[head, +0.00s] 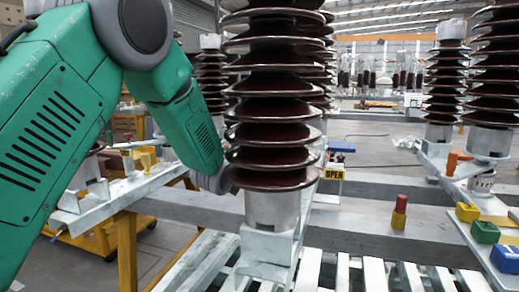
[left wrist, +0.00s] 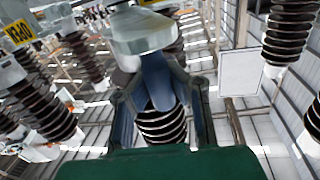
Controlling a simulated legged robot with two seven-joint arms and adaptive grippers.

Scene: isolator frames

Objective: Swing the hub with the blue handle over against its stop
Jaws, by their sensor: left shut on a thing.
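In the left wrist view, my left gripper (left wrist: 160,100) is shut on the blue handle (left wrist: 155,78), with a finger on either side of it. The handle hangs from a pale grey metal hub (left wrist: 140,32). In the head view my green left arm comes in from the left and passes behind the large brown ribbed insulator, which hides the gripper. A small blue piece (head: 342,146) shows right of that insulator, above a yellow OPEN sign (head: 334,174); I cannot tell if it is the same handle. The stop cannot be made out. My right gripper is not in view.
The brown ribbed insulator (head: 274,130) stands upright in front of my arm. More insulators (head: 447,90) stand at the right, near an orange handle (head: 457,160). A red-topped yellow piece (head: 399,212) stands on the grey beam. Coloured blocks (head: 485,231) lie at the right edge.

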